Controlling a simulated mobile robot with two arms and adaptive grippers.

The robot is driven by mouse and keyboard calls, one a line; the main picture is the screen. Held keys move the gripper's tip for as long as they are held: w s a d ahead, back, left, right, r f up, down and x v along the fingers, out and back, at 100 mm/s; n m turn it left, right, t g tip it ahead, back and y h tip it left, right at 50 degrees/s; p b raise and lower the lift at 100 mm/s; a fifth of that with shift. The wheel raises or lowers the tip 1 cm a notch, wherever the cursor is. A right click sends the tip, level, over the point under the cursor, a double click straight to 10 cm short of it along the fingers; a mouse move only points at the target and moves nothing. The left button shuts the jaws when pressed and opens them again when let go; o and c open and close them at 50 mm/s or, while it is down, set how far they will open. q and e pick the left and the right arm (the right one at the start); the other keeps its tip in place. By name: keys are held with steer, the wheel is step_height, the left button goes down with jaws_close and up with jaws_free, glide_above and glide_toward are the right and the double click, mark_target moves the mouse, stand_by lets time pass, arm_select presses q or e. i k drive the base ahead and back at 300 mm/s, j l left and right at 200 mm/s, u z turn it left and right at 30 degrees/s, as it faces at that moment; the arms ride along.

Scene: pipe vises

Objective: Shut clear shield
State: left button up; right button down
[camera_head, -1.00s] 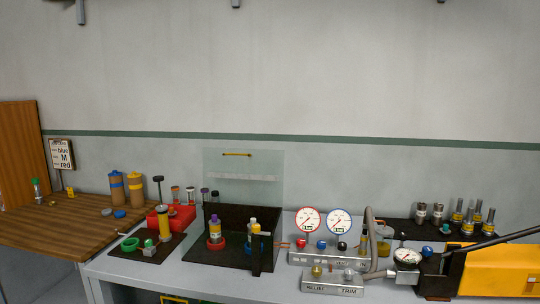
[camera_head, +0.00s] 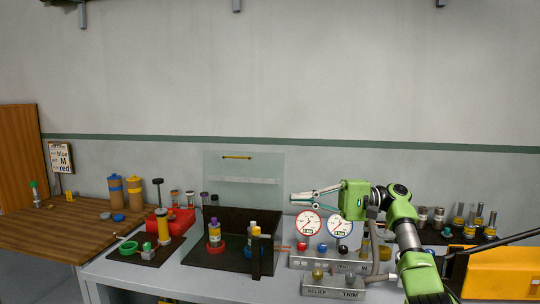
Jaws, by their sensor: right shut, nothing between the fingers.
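The clear shield (camera_head: 222,173) stands upright, raised open at the back of a dark tray-like box (camera_head: 182,249). My right gripper (camera_head: 293,199) is shut and empty. It points left, just to the right of the shield's right edge in the picture and above the two gauges; a small gap shows between them. My left gripper is not in view.
A red-rimmed gauge (camera_head: 308,224) and a blue-rimmed gauge (camera_head: 340,226) stand on a grey panel below my right gripper. A red rack (camera_head: 181,222) and a green ring (camera_head: 129,248) are left of the box. A yellow machine (camera_head: 505,271) is at right. The wall above is clear.

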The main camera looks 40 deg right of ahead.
mark_target(268, 181)
steer(key=i+l, duration=0.5)
steer(key=l, duration=0.15)
steer(key=i+l, duration=0.5)
steer(key=l, duration=0.15)
steer(key=i+l, duration=0.5)
steer(key=l, duration=0.15)
